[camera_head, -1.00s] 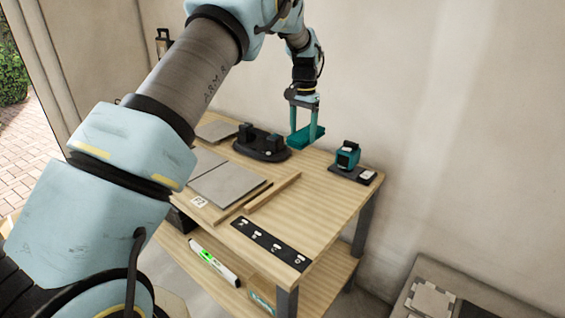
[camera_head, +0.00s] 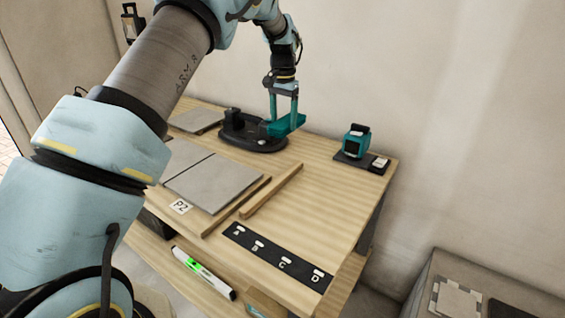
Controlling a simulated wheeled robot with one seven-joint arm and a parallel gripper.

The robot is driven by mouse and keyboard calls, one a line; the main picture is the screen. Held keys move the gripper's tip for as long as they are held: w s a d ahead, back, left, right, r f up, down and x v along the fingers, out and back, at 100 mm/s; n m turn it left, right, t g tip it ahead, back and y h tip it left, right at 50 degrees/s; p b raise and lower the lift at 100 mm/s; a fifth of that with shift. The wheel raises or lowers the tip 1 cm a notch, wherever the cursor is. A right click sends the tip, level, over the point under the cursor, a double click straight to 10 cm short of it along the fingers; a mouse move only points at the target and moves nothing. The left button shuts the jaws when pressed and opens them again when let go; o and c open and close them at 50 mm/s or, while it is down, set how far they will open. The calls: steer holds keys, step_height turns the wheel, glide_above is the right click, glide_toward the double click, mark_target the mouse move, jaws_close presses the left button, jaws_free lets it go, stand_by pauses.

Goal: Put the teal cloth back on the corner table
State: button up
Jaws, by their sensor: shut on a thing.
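My gripper (camera_head: 283,118) is shut on the teal cloth (camera_head: 290,124), a small folded-looking teal piece between and below its fingers. The cloth shows above the far part of the wooden table (camera_head: 330,215), overlapping the right end of a black two-handled device (camera_head: 252,140) in the picture. I cannot tell whether the cloth touches that device or hangs above it. My fingers hide part of the cloth.
A teal and black instrument (camera_head: 356,143) stands on a dark base at the back right. Grey tiles (camera_head: 212,181), a wooden strip (camera_head: 272,190) and a black lettered strip (camera_head: 277,258) lie on the tabletop. Bare wood lies right of centre. A grey surface (camera_head: 450,290) is lower right.

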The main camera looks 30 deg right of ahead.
steer(key=shift+w+f, duration=0.35)
steer(key=shift+f, duration=0.55)
step_height(320, 180, down, 9)
steer(key=shift+f+p, duration=0.1)
steer(key=shift+p, duration=1)
steer(key=shift+f, duration=0.1)
steer(key=o, duration=1.1)
step_height(320, 180, up, 12)
steer(key=b, duration=0.3)
